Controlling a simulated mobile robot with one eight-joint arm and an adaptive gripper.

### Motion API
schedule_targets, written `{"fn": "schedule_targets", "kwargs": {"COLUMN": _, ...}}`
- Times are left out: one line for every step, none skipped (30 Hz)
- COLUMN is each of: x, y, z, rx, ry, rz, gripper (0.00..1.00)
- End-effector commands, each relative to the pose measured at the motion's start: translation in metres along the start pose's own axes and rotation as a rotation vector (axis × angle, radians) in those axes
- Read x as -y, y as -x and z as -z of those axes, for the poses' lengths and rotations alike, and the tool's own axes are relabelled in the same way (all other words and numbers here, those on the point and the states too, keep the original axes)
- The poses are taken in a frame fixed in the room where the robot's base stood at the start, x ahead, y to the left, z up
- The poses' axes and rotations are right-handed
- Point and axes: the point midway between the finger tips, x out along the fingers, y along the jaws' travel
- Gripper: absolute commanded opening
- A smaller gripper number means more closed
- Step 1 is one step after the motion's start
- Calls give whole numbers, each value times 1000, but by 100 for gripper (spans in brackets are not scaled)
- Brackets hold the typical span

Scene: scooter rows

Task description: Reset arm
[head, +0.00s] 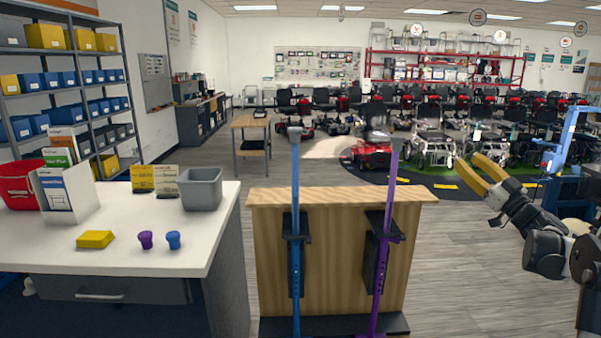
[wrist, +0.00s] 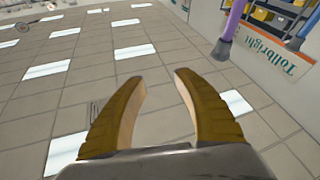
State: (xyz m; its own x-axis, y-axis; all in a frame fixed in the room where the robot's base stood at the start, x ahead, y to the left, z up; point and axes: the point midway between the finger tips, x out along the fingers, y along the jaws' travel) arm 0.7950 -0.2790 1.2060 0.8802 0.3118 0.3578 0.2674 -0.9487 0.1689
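My gripper (head: 483,173) is at the right side of the head view, raised above the floor and clear of everything. Its two yellow fingers are spread apart with nothing between them. In the wrist view my gripper (wrist: 160,85) is open toward the ceiling tiles. My arm shows at the right edge of the head view, bent, with dark and pale links.
A wooden stand (head: 335,235) holds a blue pole (head: 296,220) and a purple pole (head: 388,215) upright. At left, a white counter (head: 130,215) bears a grey bin (head: 201,189), a yellow block (head: 95,239) and two knobs. Open floor (head: 470,270) lies right of the stand.

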Motion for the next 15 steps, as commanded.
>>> {"fn": "schedule_targets", "kwargs": {"x": 10, "y": -11, "z": 27, "rx": -2, "ry": 7, "rz": -70, "gripper": 36}}
{"fn": "schedule_targets", "kwargs": {"x": 12, "y": -15, "z": 41, "rx": 2, "ry": 12, "rz": -121, "gripper": 36}}
{"fn": "schedule_targets", "kwargs": {"x": 17, "y": -18, "z": 56, "rx": 15, "ry": 16, "rz": -186, "gripper": 36}}
{"fn": "schedule_targets", "kwargs": {"x": 21, "y": -18, "z": 67, "rx": 28, "ry": 17, "rz": -233, "gripper": 36}}
{"fn": "schedule_targets", "kwargs": {"x": 25, "y": -16, "z": 76, "rx": 46, "ry": 16, "rz": -279, "gripper": 36}}
{"fn": "schedule_targets", "kwargs": {"x": 33, "y": -12, "z": 86, "rx": 76, "ry": 12, "rz": -336, "gripper": 36}}
{"fn": "schedule_targets", "kwargs": {"x": 40, "y": -8, "z": 92, "rx": 102, "ry": 7, "rz": -376, "gripper": 36}}
{"fn": "schedule_targets", "kwargs": {"x": 47, "y": -1, "z": 96, "rx": 133, "ry": 1, "rz": -414, "gripper": 36}}
{"fn": "schedule_targets", "kwargs": {"x": 59, "y": 9, "z": 100, "rx": 178, "ry": -9, "rz": -459, "gripper": 36}}
{"fn": "schedule_targets", "kwargs": {"x": 68, "y": 18, "z": 101, "rx": 217, "ry": -18, "rz": -489, "gripper": 36}}
{"fn": "schedule_targets", "kwargs": {"x": 79, "y": 28, "z": 102, "rx": 258, "ry": -27, "rz": -517, "gripper": 36}}
{"fn": "schedule_targets", "kwargs": {"x": 94, "y": 44, "z": 100, "rx": 319, "ry": -43, "rz": -548, "gripper": 36}}
{"fn": "schedule_targets", "kwargs": {"x": 107, "y": 56, "z": 97, "rx": 368, "ry": -54, "rz": -566, "gripper": 36}}
{"fn": "schedule_targets", "kwargs": {"x": 121, "y": 71, "z": 93, "rx": 419, "ry": -66, "rz": -581, "gripper": 36}}
{"fn": "schedule_targets", "kwargs": {"x": 141, "y": 90, "z": 87, "rx": 490, "ry": -84, "rz": -593, "gripper": 36}}
